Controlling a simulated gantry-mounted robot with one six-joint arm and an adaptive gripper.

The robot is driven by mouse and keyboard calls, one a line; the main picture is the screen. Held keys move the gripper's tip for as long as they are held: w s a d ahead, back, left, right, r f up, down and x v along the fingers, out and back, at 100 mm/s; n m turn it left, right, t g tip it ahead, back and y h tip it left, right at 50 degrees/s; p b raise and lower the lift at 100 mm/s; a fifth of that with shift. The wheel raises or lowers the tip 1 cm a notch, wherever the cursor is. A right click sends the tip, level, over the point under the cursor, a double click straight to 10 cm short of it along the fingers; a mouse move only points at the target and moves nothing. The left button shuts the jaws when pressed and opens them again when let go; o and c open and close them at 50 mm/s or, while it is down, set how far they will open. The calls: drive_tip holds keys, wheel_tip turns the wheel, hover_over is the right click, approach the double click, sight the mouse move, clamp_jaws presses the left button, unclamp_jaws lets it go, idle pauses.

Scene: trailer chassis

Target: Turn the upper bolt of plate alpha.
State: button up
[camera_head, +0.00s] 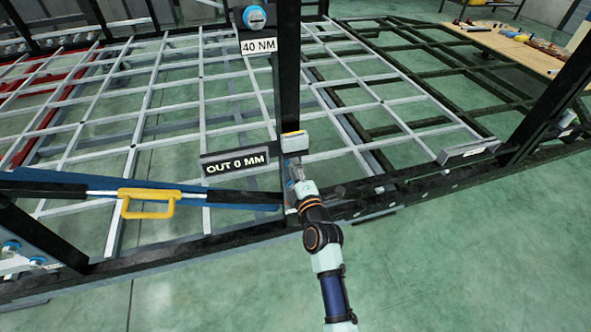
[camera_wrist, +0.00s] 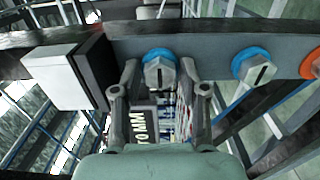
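In the wrist view a grey plate (camera_wrist: 212,57) carries a hex bolt (camera_wrist: 158,72) with a slotted head and blue washer. This bolt is nearest the white box, which marks the plate's upper end in the head view. My gripper (camera_wrist: 160,75) is open, with one finger on either side of this bolt in the picture. I cannot tell whether the fingers touch it. A second blue-washered bolt (camera_wrist: 253,70) sits farther right on the plate. In the head view my gripper (camera_head: 297,178) is at the dark post's foot and hides most of the plate. No alpha label is readable.
The white box (camera_wrist: 57,77) sits close left of the fingers. An orange-ringed part (camera_wrist: 313,64) is at the right edge. In the head view are an "OUT 0 MM" sign (camera_head: 235,162), a "40 NM" sign (camera_head: 259,46) and a yellow handle (camera_head: 147,196) on a bar. Green floor lies open in front.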

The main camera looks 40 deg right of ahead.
clamp_jaws()
drive_tip(key=shift+m, duration=0.3)
